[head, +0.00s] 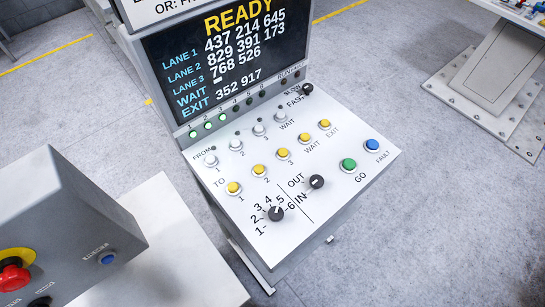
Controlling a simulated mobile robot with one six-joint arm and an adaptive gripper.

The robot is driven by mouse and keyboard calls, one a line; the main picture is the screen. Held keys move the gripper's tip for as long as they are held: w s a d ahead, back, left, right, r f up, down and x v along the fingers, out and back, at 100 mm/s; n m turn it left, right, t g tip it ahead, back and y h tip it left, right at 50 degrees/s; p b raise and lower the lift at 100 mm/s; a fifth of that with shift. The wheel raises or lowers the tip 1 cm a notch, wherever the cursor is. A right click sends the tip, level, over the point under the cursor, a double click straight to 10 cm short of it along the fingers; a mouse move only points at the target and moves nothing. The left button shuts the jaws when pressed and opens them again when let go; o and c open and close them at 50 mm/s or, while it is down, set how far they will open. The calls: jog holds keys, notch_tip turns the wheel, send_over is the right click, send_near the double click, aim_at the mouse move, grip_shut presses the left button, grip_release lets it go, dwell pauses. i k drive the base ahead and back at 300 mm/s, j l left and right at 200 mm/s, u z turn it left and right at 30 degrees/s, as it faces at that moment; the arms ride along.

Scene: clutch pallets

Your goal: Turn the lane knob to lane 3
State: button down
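The lane knob (276,214) is a small black dial at the lower front of the white sloped control panel (320,160). The numbers 1 to 6 are printed in an arc around its upper side. A small pale mark shows on the knob, but it is too small to tell surely which number it points at. A second black knob (316,182), marked OUT and IN, sits to its upper right. My gripper is not in view.
A display (225,60) above the panel reads READY with lane numbers. Yellow buttons (259,170), a green GO button (348,165) and a blue FAULT button (372,145) sit near the knobs. A grey box with a red stop button (14,276) stands at lower left.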

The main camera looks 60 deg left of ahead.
aim_at(275, 213)
jog(key=u, duration=2.35)
jog(key=l+u, duration=0.95)
jog(key=i+l, duration=0.05)
